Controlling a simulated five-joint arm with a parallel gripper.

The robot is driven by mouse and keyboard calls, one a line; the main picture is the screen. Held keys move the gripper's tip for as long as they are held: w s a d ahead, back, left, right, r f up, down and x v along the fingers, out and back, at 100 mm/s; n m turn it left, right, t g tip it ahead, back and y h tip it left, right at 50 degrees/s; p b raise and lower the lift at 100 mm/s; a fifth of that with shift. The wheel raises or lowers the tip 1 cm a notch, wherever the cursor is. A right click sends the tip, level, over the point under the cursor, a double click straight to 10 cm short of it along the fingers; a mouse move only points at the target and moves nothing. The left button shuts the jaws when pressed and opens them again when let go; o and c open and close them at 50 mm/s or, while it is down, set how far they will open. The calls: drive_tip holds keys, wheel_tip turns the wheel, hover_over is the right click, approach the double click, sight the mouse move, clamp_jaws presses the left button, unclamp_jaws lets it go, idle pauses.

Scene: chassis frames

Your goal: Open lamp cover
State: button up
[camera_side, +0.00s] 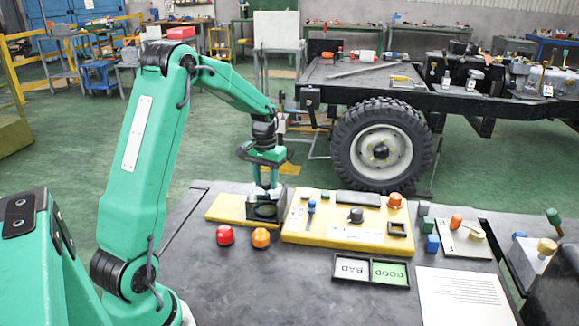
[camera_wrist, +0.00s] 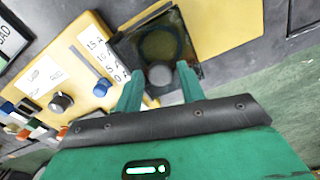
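The lamp box (camera_side: 265,213) is a dark square unit on the left yellow panel. Its dark, glassy cover (camera_wrist: 182,32) shows a ring and a grey round knob (camera_wrist: 160,75) in the wrist view. My gripper (camera_side: 265,196) points down just over the box. In the wrist view my gripper (camera_wrist: 159,82) has its green fingers apart, one on each side of the knob, with gaps visible. The cover looks closed. Whether the fingertips touch the cover is hard to tell.
A red dome (camera_side: 225,235) and an orange dome (camera_side: 260,238) sit on the dark table in front of the box. The yellow control panel (camera_side: 310,236) stands right of it. The BAD/GOOD tray (camera_side: 371,284) and a paper sheet (camera_side: 465,298) lie nearer.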

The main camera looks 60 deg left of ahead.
clamp_jaws()
drive_tip(key=s+a, duration=0.7)
drive_tip(key=a, duration=0.1)
drive_tip(key=shift+s, duration=0.4)
drive_tip(key=shift+r, duration=0.1)
drive_tip(key=shift+o, duration=1.6)
unclamp_jaws()
wheel_tip(320, 180, up, 8)
